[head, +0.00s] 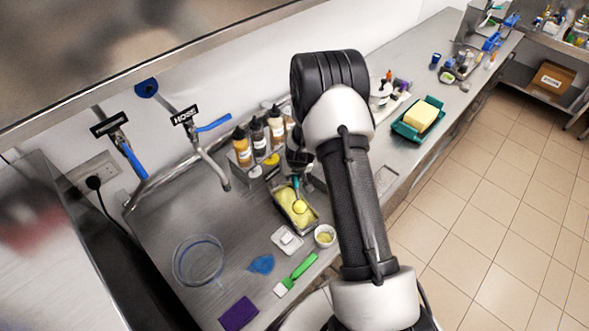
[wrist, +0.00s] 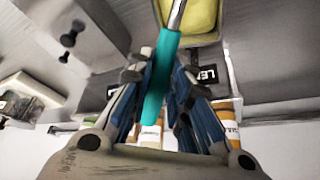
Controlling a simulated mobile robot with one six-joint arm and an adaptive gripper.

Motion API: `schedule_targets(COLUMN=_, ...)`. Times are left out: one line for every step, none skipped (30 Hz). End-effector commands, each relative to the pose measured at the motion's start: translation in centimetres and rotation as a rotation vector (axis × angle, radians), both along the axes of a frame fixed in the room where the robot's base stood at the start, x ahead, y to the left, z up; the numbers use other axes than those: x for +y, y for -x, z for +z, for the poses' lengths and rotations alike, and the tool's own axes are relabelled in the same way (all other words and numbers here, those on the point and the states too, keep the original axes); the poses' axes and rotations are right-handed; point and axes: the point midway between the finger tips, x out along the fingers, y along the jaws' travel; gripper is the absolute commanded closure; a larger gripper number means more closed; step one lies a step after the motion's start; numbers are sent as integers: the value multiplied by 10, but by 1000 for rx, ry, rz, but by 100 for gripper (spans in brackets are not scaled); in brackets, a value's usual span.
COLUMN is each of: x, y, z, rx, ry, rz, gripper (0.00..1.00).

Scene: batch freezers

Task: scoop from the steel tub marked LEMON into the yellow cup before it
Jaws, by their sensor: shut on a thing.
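The steel tub (head: 311,224) stands on the counter with yellow contents. In the wrist view the tub (wrist: 200,39) is at the top, beside a black label (wrist: 208,75) reading "LE", partly hidden by my gripper. My gripper (head: 297,165) is above the tub's back end. It is shut on the teal handle of a scoop (wrist: 160,85). The scoop's shaft runs into the tub, and a round yellow lump (head: 300,207) shows at its lower end. The small pale yellowish cup (head: 325,236) stands upright just in front of the tub; whether it holds anything is unclear.
Several bottles (head: 258,140) stand behind the tub. A green tray (head: 409,131) with a yellow block is at right.

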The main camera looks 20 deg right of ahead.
Motion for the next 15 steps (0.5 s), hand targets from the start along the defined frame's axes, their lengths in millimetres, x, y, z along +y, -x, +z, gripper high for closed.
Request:
schedule_targets(x=0, y=0, z=2, rx=4, ry=-1, rz=0, gripper=100)
schedule_targets(x=0, y=0, z=2, rx=6, ry=-1, rz=0, gripper=100)
schedule_targets(x=0, y=0, z=3, rx=8, ry=-2, rz=0, gripper=100)
schedule_targets(x=0, y=0, z=3, rx=10, ry=-3, rz=-1, gripper=100)
schedule_targets(x=0, y=0, z=2, rx=12, ry=-3, rz=-1, gripper=100)
schedule_targets(x=0, y=0, z=2, rx=14, ry=-4, rz=-1, gripper=100)
schedule_targets(x=0, y=0, z=2, rx=16, ry=-4, rz=-1, gripper=100)
schedule_targets(x=0, y=0, z=2, rx=18, ry=-5, rz=-1, gripper=100)
schedule_targets(x=0, y=0, z=2, rx=20, ry=-5, rz=-1, gripper=100)
schedule_targets(x=0, y=0, z=2, rx=22, ry=-6, rz=-1, gripper=100)
schedule_targets(x=0, y=0, z=2, rx=24, ry=-6, rz=-1, gripper=100)
schedule_targets(x=0, y=0, z=2, rx=28, ry=-9, rz=0, gripper=100)
schedule_targets(x=1, y=-1, z=2, rx=32, ry=-13, rz=2, gripper=100)
schedule_targets(x=1, y=-2, z=2, rx=35, ry=-16, rz=2, gripper=100)
schedule_targets(x=1, y=-3, z=2, rx=40, ry=-18, rz=4, gripper=100)
